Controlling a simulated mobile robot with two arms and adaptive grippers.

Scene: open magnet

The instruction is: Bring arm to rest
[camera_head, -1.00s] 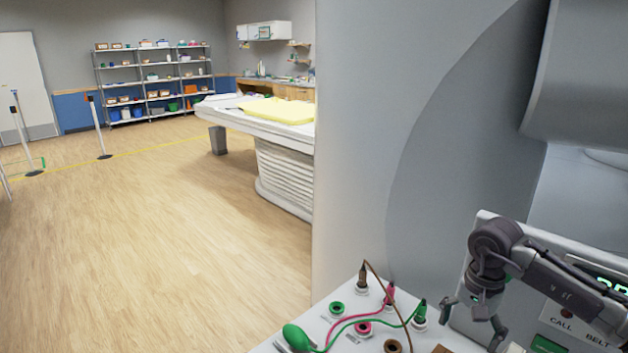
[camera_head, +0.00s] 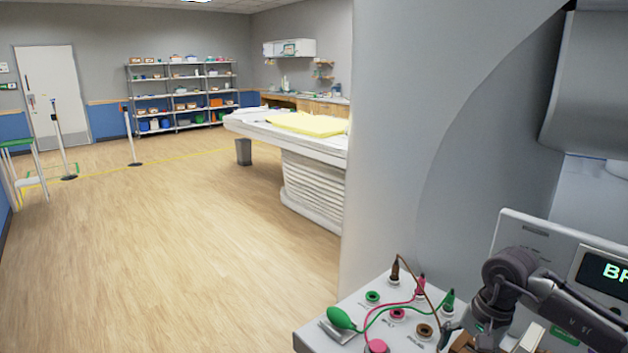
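My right arm comes in from the right edge in the head view. Its dark gripper (camera_head: 487,338) hangs at the bottom, in front of the control panel and at the right side of the white connector box (camera_head: 312,338). The fingers look spread apart with nothing seen between them; their tips are near the bottom edge of the picture. My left arm and gripper are not in view.
The connector box holds coloured sockets, plugged cables and a green bulb (camera_head: 340,317). A grey panel (camera_head: 560,237) with a lit screen stands behind my arm. The large scanner housing (camera_head: 390,150) fills the middle right. A patient table (camera_head: 310,190) stands beyond; the wood floor (camera_head: 180,240) is open.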

